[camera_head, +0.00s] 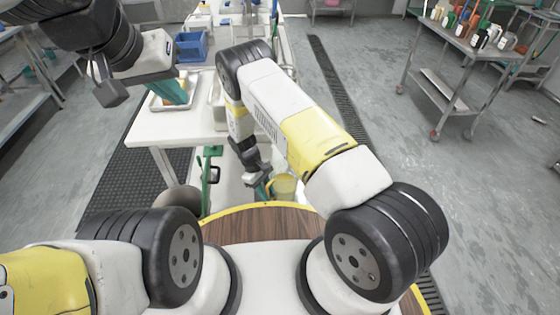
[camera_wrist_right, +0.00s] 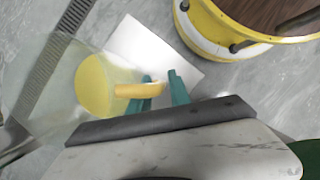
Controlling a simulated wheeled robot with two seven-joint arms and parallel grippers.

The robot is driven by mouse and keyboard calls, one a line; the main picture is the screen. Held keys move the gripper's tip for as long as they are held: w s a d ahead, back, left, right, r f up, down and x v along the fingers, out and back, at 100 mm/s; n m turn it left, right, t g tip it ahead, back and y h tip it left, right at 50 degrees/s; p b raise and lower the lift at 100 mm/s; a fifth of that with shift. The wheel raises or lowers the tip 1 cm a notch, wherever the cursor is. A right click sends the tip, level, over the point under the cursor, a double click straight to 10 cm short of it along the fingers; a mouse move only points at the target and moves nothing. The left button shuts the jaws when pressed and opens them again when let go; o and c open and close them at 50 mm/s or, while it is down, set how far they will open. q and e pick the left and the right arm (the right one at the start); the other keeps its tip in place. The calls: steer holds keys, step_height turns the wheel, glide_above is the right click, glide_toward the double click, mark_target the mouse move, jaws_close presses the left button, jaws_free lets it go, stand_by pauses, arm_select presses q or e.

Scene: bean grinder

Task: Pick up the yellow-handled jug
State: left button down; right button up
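The jug (camera_head: 284,187) is see-through and yellowish, just beyond my base in the head view. The right wrist view shows its round yellow part (camera_wrist_right: 94,86) and its yellow handle (camera_wrist_right: 138,90). My right gripper (camera_wrist_right: 163,88) has its two teal fingers spread apart at the handle. The handle overlaps one finger and its end lies between the two; I cannot tell whether they touch. In the head view, this gripper (camera_head: 264,184) is beside the jug, partly hidden. My left gripper (camera_head: 174,92) is over a tray at the upper left; its finger gap is unclear.
A white table (camera_head: 180,126) stands ahead, with a blue bin (camera_head: 190,46) and a tray (camera_head: 160,104) on it. A metal cart (camera_head: 455,85) with several bottles is at the right. Grey floor between them is open.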

jaws_close()
stand_by(1.3)
